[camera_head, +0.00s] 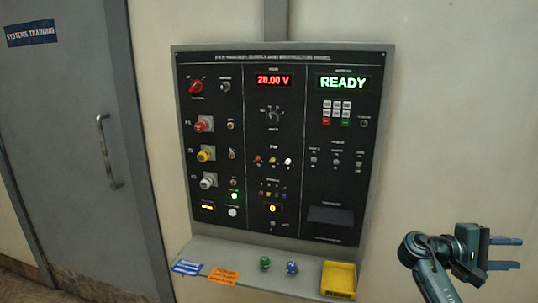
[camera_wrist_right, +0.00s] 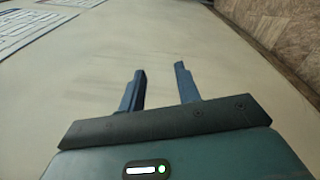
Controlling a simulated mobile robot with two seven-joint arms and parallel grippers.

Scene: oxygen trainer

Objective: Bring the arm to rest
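My right gripper (camera_head: 512,253) stands at the lower right of the head view, to the right of the trainer panel (camera_head: 376,150) and its shelf. Its two fingers point right and are apart, with nothing between them. In the right wrist view the fingers (camera_wrist_right: 158,82) also stand apart and empty, in front of a plain pale surface. My left gripper does not show in either view.
The panel reads "28.00 V" on a red display (camera_head: 273,80) and "READY" on a green one (camera_head: 343,82). The shelf below holds a green knob (camera_head: 265,263), a blue knob (camera_head: 292,268) and a yellow tray (camera_head: 339,279). A grey door (camera_head: 75,130) is at left.

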